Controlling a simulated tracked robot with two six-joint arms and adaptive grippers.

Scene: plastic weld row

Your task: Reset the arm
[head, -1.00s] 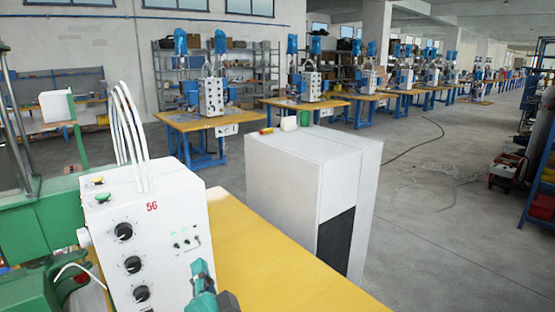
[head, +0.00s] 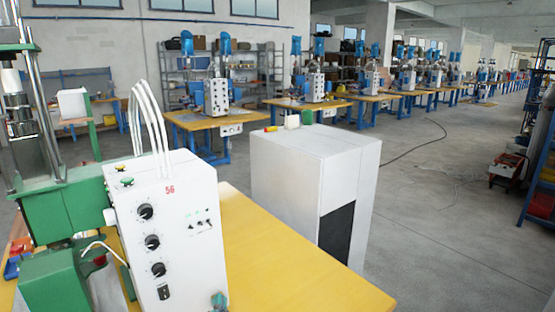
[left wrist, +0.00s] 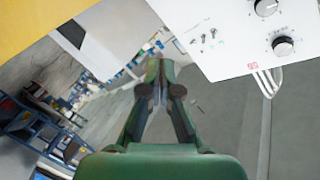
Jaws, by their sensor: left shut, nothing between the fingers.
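My left gripper shows in the head view only as a small teal tip (head: 218,301) at the bottom edge, in front of the white control box (head: 184,262) marked 56. In the left wrist view the green fingers (left wrist: 160,82) come together at their tips. They are shut and empty, with open floor behind them. The control box also shows in the left wrist view (left wrist: 232,38), tilted at the upper right, apart from the fingers. My right gripper is not in view.
A yellow table (head: 290,265) runs under the control box. A green machine frame (head: 62,205) stands at the left. A white cabinet (head: 285,190) stands just beyond the table. Grey floor (head: 440,230) is free to the right, with a blue rack (head: 540,170) at the far edge.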

